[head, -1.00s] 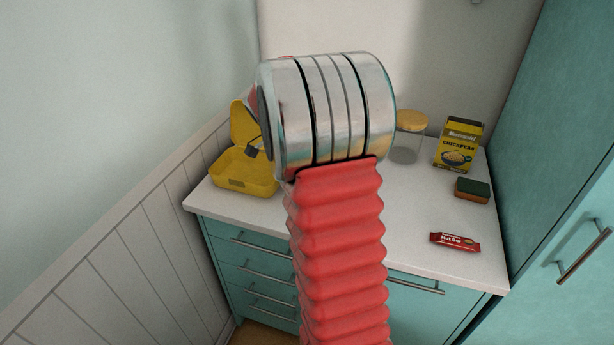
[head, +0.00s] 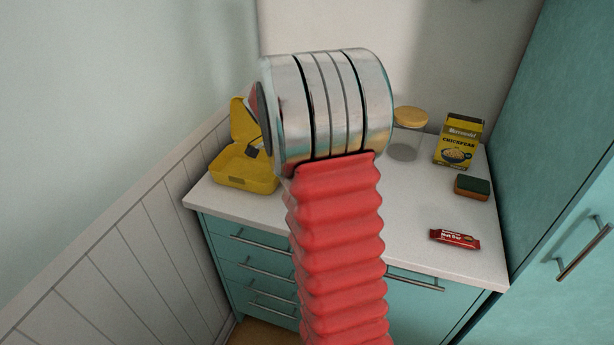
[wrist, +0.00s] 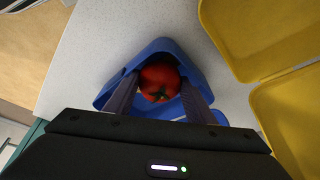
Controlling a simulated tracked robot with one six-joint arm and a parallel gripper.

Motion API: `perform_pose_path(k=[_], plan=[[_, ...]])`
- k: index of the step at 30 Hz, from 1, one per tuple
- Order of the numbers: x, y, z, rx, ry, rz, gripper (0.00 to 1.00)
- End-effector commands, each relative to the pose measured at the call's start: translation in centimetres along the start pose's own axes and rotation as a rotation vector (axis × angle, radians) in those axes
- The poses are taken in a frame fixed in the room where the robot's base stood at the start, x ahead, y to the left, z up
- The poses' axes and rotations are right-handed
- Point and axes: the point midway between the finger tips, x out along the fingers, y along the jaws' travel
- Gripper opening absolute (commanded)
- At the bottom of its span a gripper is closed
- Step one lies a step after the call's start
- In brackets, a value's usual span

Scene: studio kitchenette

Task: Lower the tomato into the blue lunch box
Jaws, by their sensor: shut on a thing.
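The red tomato (wrist: 160,75) with its green stem sits between the two fingers of my gripper (wrist: 159,88) in the wrist view. My gripper is shut on it. The blue lunch box (wrist: 160,46) lies around and beneath the tomato in that view, its far rim and sides showing. The tomato is within the box's outline; I cannot tell how high it is or whether it touches the box floor.
A yellow open lunch box (head: 245,176) stands at the counter's left and shows close on the right in the wrist view (wrist: 285,110). A jar (head: 405,140), chickpea box (head: 459,143), sponge (head: 472,187) and nut bar (head: 455,239) are at the right.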

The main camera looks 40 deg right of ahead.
Motion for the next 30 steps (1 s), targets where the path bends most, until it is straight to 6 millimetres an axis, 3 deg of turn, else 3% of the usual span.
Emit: perform_pose_path(k=[3,4,12,22,30], plan=[[0.0,0.0,0.0,0.0,0.0,0.0,0.25],[0.0,0.0,0.0,0.0,0.0,0.0,0.51],[0.0,0.0,0.0,0.0,0.0,0.0,0.7],[-0.5,0.0,0.0,0.0,0.0,-0.001,0.71],[-3.9,-0.1,0.0,-0.001,0.001,-0.004,0.71]])
